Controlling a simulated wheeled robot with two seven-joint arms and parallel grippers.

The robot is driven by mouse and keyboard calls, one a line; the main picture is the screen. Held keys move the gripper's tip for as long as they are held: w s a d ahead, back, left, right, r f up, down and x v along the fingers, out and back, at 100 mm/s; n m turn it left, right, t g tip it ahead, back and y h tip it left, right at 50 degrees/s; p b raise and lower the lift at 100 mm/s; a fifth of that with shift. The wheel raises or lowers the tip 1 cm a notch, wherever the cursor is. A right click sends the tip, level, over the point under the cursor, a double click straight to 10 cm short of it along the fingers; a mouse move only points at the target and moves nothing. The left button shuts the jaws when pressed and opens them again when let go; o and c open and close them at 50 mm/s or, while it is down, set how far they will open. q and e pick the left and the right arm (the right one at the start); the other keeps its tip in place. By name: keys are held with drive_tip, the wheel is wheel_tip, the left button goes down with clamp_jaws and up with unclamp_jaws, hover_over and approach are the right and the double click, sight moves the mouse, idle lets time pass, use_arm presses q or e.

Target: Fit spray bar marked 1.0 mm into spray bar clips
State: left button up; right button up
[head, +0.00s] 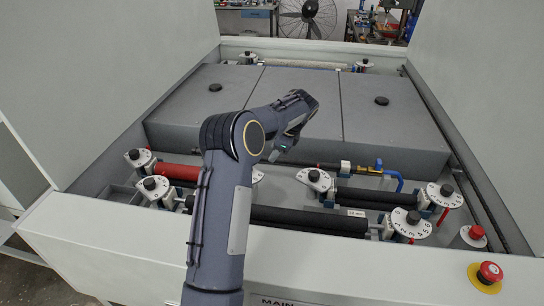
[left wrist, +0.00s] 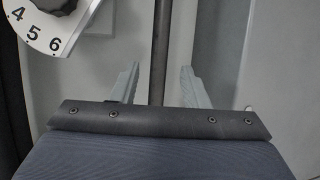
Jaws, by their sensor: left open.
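Numbered dials (head: 405,218) stand around black rollers (head: 300,217) and a red roller (head: 178,172). One dial (left wrist: 45,25) is close by in the left wrist view. A small label (head: 356,213) shows by the front roller. A blue hose (head: 395,180) meets the brass fitting.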

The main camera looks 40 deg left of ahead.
use_arm(q)
drive_tip(key=v, duration=0.8)
drive_tip(key=shift+d+r, duration=0.15)
drive_tip(key=shift+r, duration=0.25)
use_arm(e)
drive_tip(key=shift+f, duration=0.25)
use_arm(q)
drive_tip(key=shift+f, duration=0.1)
